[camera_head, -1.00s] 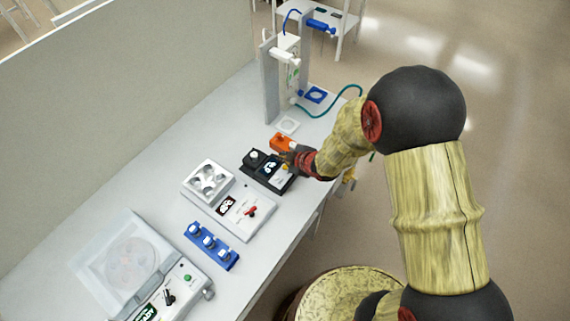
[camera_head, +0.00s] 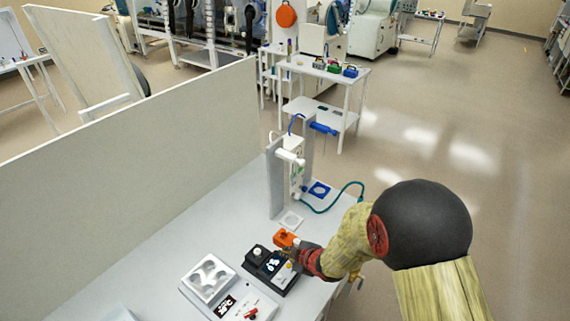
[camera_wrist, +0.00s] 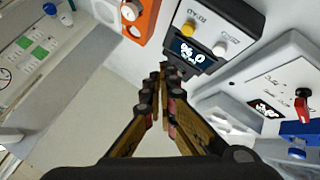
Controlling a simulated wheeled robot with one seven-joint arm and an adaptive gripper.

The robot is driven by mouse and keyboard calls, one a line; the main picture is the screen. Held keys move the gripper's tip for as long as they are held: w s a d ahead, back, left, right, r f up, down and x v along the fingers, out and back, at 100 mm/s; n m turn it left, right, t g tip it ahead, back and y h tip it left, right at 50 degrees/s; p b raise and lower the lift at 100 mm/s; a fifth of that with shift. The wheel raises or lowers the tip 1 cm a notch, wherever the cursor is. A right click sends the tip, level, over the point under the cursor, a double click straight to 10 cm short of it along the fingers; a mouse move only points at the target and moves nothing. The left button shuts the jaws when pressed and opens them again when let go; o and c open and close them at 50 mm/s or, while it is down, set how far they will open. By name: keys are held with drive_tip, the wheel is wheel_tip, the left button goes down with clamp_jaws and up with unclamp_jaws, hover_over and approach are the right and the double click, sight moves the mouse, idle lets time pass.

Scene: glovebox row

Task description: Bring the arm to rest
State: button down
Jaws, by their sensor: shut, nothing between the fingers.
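My gripper (camera_wrist: 163,75) is shut and empty in the wrist view. Its fingertips point at the near edge of a black device with a small lit display (camera_wrist: 190,53) and a yellow and a white knob; I cannot tell whether they touch it. In the head view my gripper (camera_head: 292,258) is over the right side of this black device (camera_head: 262,262), partly hiding it. My arm reaches in from the right, bent at a large black joint.
An orange block (camera_head: 285,238) sits just behind the black device. A white tray with round wells (camera_head: 209,277) and a white box with a red switch (camera_wrist: 302,105) stand nearby. A grey upright stand (camera_head: 275,180) with a green hose is at the table's far end. A tall panel (camera_head: 150,145) lines the left.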

drive_tip(key=s+d+f+m+g+h+b, duration=0.1)
drive_tip(key=s+d+m+g+h, duration=0.35)
drive_tip(key=s+d+m, duration=0.4)
drive_tip(key=s+d+r+m+t+b, duration=0.1)
drive_tip(key=s+d+r+m+b, duration=0.2)
drive_tip(key=s+r+b, duration=0.4)
drive_tip(key=s+d+r+m+t+b, duration=0.1)
drive_tip(key=s+d+r+m+b, duration=0.3)
drive_tip(key=s+r+b, duration=0.3)
drive_tip(key=s+d+r, duration=0.1)
drive_tip(key=s+r, duration=0.3)
drive_tip(key=shift+s+d+h, duration=0.25)
drive_tip(key=shift+h, duration=0.1)
